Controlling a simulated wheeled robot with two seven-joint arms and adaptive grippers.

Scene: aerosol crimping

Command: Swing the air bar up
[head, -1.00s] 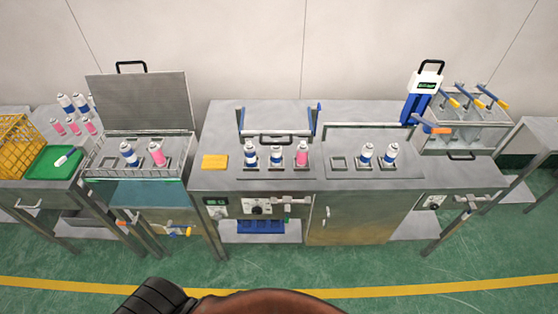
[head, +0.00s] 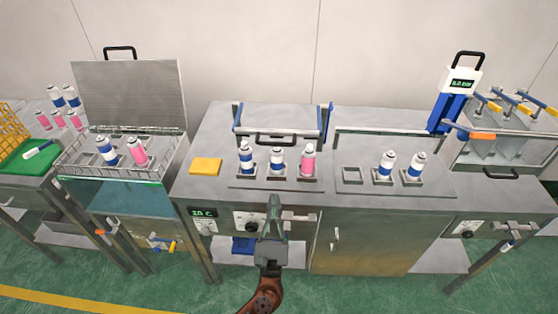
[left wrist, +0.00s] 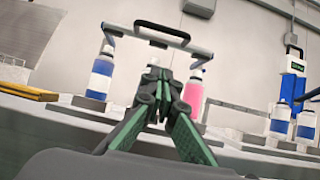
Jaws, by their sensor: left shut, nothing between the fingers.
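The air bar looks to be the silver bar with a black handle (head: 276,138) between two blue-sided posts at the middle station. It lies low behind a row of cans: a blue-and-white can (head: 246,160), another blue-and-white can (head: 277,163) and a pink can (head: 308,162). My left gripper (head: 273,203) is shut and empty, in front of the bench edge and short of the bar. In the left wrist view the black handle (left wrist: 162,32) shows above and beyond the closed fingertips (left wrist: 155,75), apart from them. The fingers hide the middle can there. My right gripper is not in view.
A yellow block (head: 205,166) lies left of the cans. Two blue-and-white cans (head: 385,167) stand in holders to the right. Control knobs (head: 248,222) sit on the bench front near my left gripper. A wire basket with cans (head: 112,160) stands left.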

